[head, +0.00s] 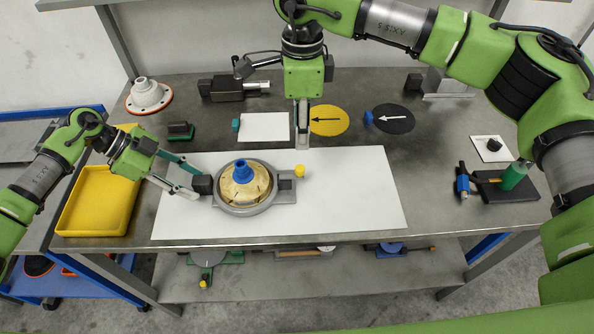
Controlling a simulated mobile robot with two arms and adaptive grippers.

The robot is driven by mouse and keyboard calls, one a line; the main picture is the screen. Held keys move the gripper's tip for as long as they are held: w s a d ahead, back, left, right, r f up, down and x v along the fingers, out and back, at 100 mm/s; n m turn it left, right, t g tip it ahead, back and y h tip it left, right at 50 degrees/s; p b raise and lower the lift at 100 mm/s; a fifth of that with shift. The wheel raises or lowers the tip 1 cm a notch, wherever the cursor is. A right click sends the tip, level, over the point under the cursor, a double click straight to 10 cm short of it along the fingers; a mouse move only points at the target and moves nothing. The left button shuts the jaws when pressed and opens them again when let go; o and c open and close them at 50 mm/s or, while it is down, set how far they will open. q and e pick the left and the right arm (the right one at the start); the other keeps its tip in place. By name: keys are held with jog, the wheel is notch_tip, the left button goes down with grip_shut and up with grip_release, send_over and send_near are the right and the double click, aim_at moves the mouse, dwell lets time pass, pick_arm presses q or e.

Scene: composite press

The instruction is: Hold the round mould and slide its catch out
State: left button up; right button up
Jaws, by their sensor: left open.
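The round mould (219,199) lies on the white sheet at the middle of the bench. It has a grey ring, a gold domed centre (246,190) and a blue knob (242,170) on top. A black block (203,184) sticks out on its left side. On its right side is a grey bar (287,190) with a yellow knob (300,171), apparently the catch. My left gripper (195,184) is open, its fingers to either side of the black block; contact cannot be told. My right gripper (303,143) points down above the sheet's back edge, apart from the mould; its finger gap is hidden.
The white sheet (350,200) is clear right of the mould. Behind it lie a yellow disc (330,120) and a black disc (394,119) with arrows. A yellow tray (100,200) is at left. A black stand with a green cylinder (514,175) is at right.

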pick_arm(q)
jog(key=v, duration=1.2)
